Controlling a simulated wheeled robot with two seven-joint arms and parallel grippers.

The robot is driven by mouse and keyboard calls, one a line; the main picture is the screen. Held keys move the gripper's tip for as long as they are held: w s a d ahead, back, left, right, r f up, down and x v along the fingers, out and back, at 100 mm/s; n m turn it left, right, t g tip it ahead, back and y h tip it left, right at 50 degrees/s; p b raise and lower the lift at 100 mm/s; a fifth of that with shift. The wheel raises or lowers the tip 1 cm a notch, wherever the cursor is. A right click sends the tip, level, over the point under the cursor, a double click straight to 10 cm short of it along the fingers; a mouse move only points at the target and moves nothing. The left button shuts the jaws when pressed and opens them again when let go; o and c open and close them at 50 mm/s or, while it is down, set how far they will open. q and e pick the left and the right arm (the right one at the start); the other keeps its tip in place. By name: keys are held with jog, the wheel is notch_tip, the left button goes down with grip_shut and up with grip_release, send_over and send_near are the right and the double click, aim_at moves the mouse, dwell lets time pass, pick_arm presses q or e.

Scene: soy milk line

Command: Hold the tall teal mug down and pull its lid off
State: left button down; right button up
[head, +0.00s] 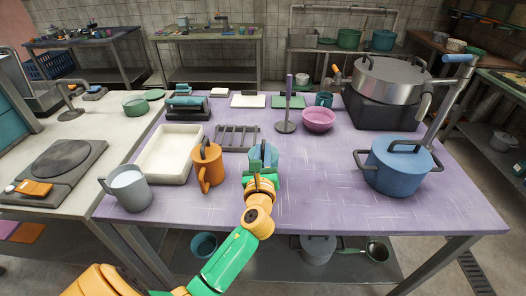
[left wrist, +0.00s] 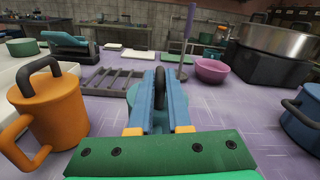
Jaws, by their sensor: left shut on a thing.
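The teal mug (head: 255,151) stands at the middle of the purple table, mostly hidden behind my left gripper (head: 263,163). In the left wrist view, part of its teal lid (left wrist: 132,92) shows beside the fingers. A dark upright loop handle (left wrist: 160,88) stands on the lid. My left gripper (left wrist: 161,100) is shut on this handle, with one blue finger on each side. The mug's body is largely hidden, and I cannot tell whether the lid sits tight on it. My right gripper is not in view.
An orange mug (head: 208,164) stands close on the left, with a grey mug (head: 128,188) and a white tray (head: 155,177) farther left. A dark rack (head: 237,138) lies behind. A blue pot (head: 396,172) stands right; the table between is clear.

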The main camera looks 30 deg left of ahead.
pick_arm(q)
jog(key=shift+f, duration=0.1)
jog(key=c, duration=0.8)
grip_release()
jog(key=shift+w+a, duration=0.1)
jog(key=v, duration=0.6)
jog(key=shift+f+b, duration=0.1)
jog(key=shift+b, duration=0.25)
jog(key=shift+s+d, duration=0.35)
jog(key=shift+s, duration=0.15)
